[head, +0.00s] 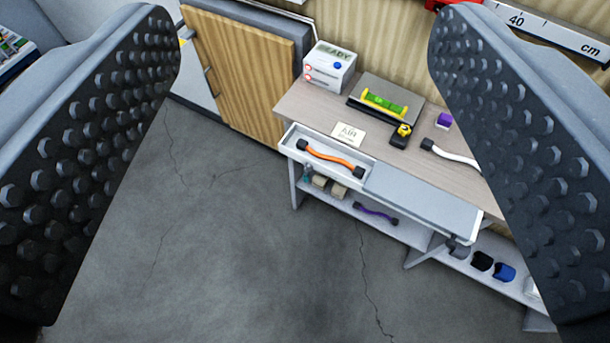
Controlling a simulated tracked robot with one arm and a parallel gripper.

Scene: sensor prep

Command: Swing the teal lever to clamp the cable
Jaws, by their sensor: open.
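My gripper (305,45) is open and empty, its two dark studded fingers wide apart at the left and right of the view. The workbench stands well beyond it. An orange cable (332,158) with dark ends lies in the open left part of a white tray at the bench front. A white cable (455,153) lies on the bench top, partly hidden by the right finger. A purple cable (376,212) lies on the shelf below. No clamp is clear.
The bench top (312,108) holds a white box (329,66), a green-and-yellow item (384,102) on a grey plate, a yellow-black tool (401,135) and a purple block (443,120). A wooden door (240,75) stands open at left. The cracked grey floor (230,250) is clear.

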